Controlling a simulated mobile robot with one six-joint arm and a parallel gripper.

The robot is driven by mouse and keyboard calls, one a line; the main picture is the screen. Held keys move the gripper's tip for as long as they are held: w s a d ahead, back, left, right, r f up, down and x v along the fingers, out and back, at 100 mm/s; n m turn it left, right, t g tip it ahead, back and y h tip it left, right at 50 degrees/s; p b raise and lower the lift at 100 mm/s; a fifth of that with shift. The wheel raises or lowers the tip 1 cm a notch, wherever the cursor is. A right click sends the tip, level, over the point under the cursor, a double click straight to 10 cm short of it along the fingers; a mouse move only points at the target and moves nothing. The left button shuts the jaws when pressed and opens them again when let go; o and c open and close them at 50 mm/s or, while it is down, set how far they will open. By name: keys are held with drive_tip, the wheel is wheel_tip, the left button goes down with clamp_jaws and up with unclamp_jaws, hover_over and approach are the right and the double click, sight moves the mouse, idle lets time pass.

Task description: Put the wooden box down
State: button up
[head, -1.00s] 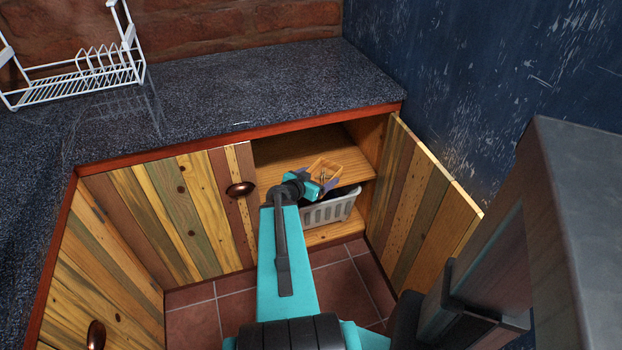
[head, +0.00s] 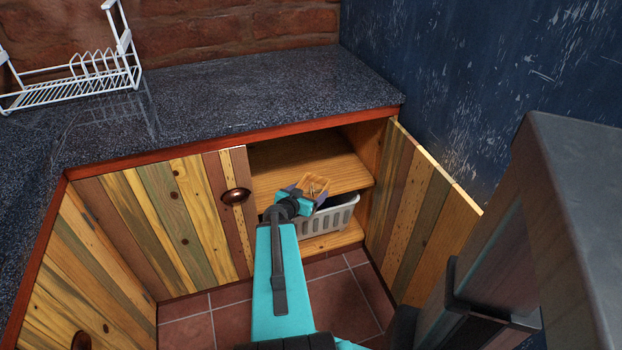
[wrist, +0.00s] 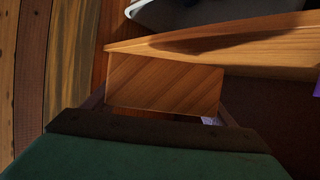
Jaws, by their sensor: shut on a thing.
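My gripper (head: 307,194) is shut on the box, with a finger on either side. In the wrist view, a flat wooden face of the box (wrist: 165,86) shows between the fingers. My gripper partly hides the box in the head view, and I cannot tell whether the box touches the shelf.
A grey slatted basket (head: 332,215) stands below the shelf. The right cabinet door (head: 420,210) is open; the left door (head: 180,220) is beside the opening. The shelf's visible top looks bare. A white dish rack (head: 75,85) stands on the dark countertop (head: 250,95).

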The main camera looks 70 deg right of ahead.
sight(312, 181)
drive_tip(key=shift+d+f+b, duration=0.15)
drive_tip(key=shift+b, duration=0.15)
drive_tip(key=shift+w+d+f+b, duration=0.1)
drive_tip(key=shift+d+b, duration=0.15)
drive_tip(key=shift+b, duration=0.5)
drive_tip(key=d+b, duration=0.1)
drive_tip(key=b, duration=0.3)
drive_tip(key=w+d+b, duration=0.1)
drive_tip(key=d+b, duration=0.1)
drive_tip(key=b, duration=0.1)
drive_tip(key=d+b, duration=0.1)
drive_tip(key=b, duration=0.3)
drive_tip(key=shift+w+d+f+b, duration=0.2)
drive_tip(key=shift+w+b, duration=0.05)
drive_tip(key=shift+b, duration=0.1)
drive_tip(key=shift+w+d+f, duration=0.1)
drive_tip(key=shift+w+d, duration=0.45)
drive_tip(key=shift+d, duration=1.1)
drive_tip(key=shift+w+d+f, duration=0.1)
drive_tip(key=shift+w+d, duration=0.45)
drive_tip(key=shift+d, duration=1.15)
drive_tip(key=shift+w+d+f, duration=0.1)
drive_tip(key=shift+w+d, duration=0.45)
drive_tip(key=shift+d, duration=1.1)
drive_tip(key=shift+f+b, duration=0.75)
drive_tip(key=shift+f, duration=1)
drive_tip(key=shift+f, duration=0.15)
